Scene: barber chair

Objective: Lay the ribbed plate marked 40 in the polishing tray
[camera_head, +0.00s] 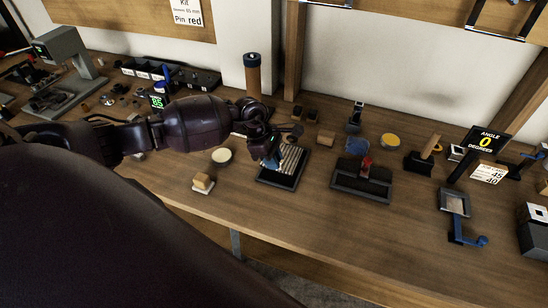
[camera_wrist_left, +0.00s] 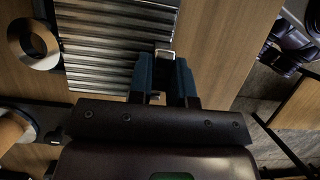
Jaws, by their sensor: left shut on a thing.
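The ribbed plate (camera_head: 293,158), pale with dark grooves, lies in or just over a dark shallow tray (camera_head: 278,184) near the middle of the bench. It also shows in the wrist view as shiny parallel ribs (camera_wrist_left: 105,48). No number can be read on it. My left gripper (camera_head: 270,161) is at the plate's left side in the head view. In the wrist view its blue fingers (camera_wrist_left: 164,72) are shut at the plate's edge, where a small bright metal part shows between them. Whether the plate rests fully on the tray floor cannot be told. My right gripper is out of view.
A dark fixture with a red part (camera_head: 362,182) stands right of the tray. A round pale disc (camera_head: 221,156) and a small wooden block on a white base (camera_head: 203,183) lie to the left. A tall cylinder (camera_head: 252,76) stands behind. The front bench is clear.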

